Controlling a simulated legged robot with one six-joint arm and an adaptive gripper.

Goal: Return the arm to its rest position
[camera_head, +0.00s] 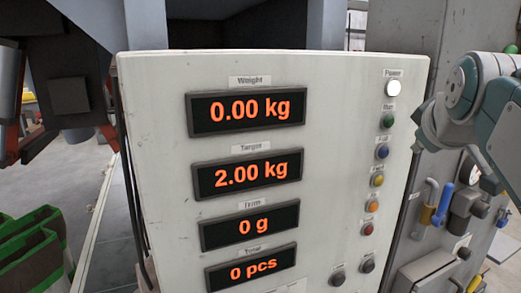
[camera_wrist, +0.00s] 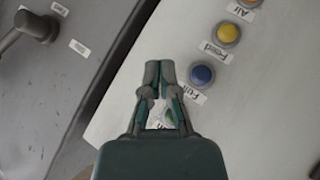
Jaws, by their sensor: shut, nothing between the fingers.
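My gripper (camera_wrist: 160,70) is shut and empty in the wrist view, its dark green fingertips together. It is seen in front of the pale control panel (camera_wrist: 235,120), left of the blue button (camera_wrist: 202,75). A bit of green shows between its finger links, probably the green button. I cannot tell how far the fingertips are from the panel. In the head view, my grey and teal arm (camera_head: 470,100) is at the right edge, beside the panel's right side.
The panel (camera_head: 150,90) carries a weight display (camera_head: 246,111) at 0.00 kg, a target display (camera_head: 245,174) at 2.00 kg, and a lit white power button (camera_head: 394,88). Valves (camera_head: 441,205) stand right of it. A dark handle (camera_wrist: 35,25) is upper left.

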